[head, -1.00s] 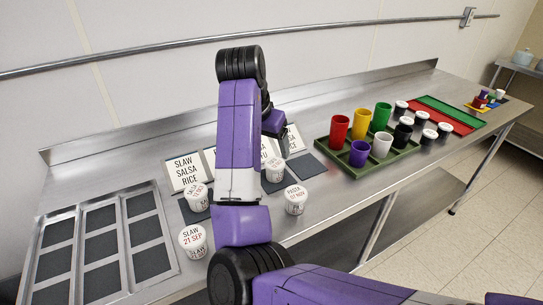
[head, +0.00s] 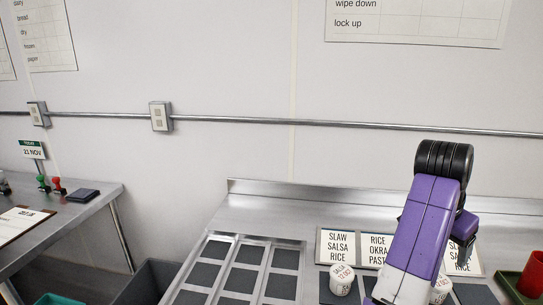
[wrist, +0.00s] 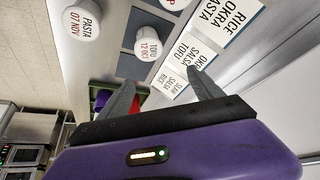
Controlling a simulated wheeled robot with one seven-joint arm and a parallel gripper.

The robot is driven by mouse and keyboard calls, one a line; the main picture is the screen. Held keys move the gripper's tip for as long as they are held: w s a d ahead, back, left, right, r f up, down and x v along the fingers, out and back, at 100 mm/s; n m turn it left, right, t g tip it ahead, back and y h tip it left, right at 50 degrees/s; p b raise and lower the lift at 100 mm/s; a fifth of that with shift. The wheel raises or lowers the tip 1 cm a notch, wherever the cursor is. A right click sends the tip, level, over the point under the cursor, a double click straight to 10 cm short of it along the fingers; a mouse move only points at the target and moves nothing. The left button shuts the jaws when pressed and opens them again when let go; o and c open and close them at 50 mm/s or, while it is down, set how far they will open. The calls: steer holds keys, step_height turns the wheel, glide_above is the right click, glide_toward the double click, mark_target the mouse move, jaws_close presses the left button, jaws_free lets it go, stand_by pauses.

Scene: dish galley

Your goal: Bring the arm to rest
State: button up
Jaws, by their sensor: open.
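Label cards (head: 338,245) stand along the counter, with a SALSA tub (head: 342,278) before them. A sectioned steel tray (head: 242,265) lies to the left. A red cup (head: 534,272) is at the right edge. A side table (head: 85,215) stands far left, past a gap with a grey bin (head: 150,280).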

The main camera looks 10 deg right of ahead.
steer(key=w+d+r+n+t+h, duration=0.4)
steer(key=w+r+n+t+h, duration=0.15)
steer(key=t, duration=0.25)
steer(key=s+a+f+n+t+y, duration=0.4)
steer(key=s+a+f+n+t, duration=0.1)
steer(key=s+a, duration=0.35)
steer(key=s+a+f+n+t+y, duration=0.45)
steer(key=s+a, duration=0.25)
steer(key=a, duration=0.2)
steer(key=s+a+f+g, duration=0.1)
steer(key=s+a+f, duration=0.2)
steer(key=s, duration=0.7)
steer(key=s+a+f+g+y, duration=0.1)
steer(key=s+a+f+g, duration=0.1)
steer(key=s, duration=0.8)
steer(key=s+a+f+m+g+y, duration=0.1)
steer(key=s+a+f+g, duration=0.1)
steer(key=s, duration=0.8)
step_height(320, 180, down, 2)
steer(key=shift+s+a+f, duration=0.1)
steer(key=shift+s+a, duration=0.2)
steer(key=shift+a, duration=0.55)
